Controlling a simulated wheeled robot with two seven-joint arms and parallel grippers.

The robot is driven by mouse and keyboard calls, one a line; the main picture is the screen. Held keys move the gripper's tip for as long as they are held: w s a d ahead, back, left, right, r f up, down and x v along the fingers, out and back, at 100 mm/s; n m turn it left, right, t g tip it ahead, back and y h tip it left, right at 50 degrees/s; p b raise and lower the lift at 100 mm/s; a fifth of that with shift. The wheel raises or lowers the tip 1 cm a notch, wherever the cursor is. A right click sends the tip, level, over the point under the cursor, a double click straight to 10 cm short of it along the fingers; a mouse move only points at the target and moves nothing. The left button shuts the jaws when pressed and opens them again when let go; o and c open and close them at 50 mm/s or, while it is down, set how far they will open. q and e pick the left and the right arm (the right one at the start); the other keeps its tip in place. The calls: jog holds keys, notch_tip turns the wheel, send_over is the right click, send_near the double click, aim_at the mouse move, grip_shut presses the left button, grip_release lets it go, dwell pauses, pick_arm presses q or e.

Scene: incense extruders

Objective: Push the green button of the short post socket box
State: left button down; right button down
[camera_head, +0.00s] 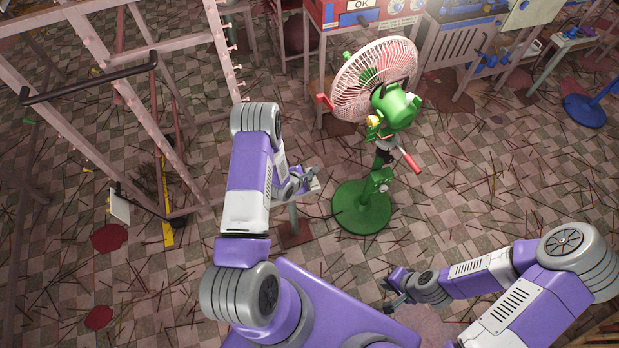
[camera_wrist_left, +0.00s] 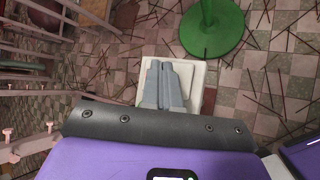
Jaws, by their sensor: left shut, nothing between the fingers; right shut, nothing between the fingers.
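The short post socket box shows in the head view as a pale top (camera_head: 314,186) on a thin post (camera_head: 293,217), left of the green fan. My left gripper (camera_head: 301,180) is over this box and hides most of it. In the left wrist view the left gripper (camera_wrist_left: 166,84) is shut, its fingers in front of the white box (camera_wrist_left: 201,85). I cannot tell whether the fingertips touch the box. The green button does not show; the gripper covers that part of the box. My right gripper (camera_head: 394,285) is shut and empty, low at the front right, away from the box.
A green pedestal fan (camera_head: 362,207) stands close to the right of the box; its round base also shows in the left wrist view (camera_wrist_left: 212,30). A pink rack (camera_head: 180,150) stands at the left. Thin sticks litter the tiled floor (camera_head: 480,180).

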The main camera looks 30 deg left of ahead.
pick_arm(q)
jog(key=shift+r, duration=0.1)
notch_tip(320, 180, up, 6)
jog(key=p, duration=0.4)
dwell(0.4)
jog(key=s+d+r+m+g+h, duration=0.1)
jog(key=s+d+m+g+h, duration=0.2)
jog(key=s+d+m+g, duration=0.5)
jog(key=shift+s+d+r+m+g, duration=0.3)
jog(key=shift+s+d+r+m, duration=0.1)
jog(key=shift+s+d+m, duration=6.65)
jog(key=shift+w+a+m, duration=0.2)
jog(key=shift+a+m, duration=0.15)
jog(key=shift+a, duration=0.2)
jog(key=shift+w+a+m, duration=0.2)
jog(key=shift+a+m, duration=0.1)
jog(key=shift+a, duration=0.2)
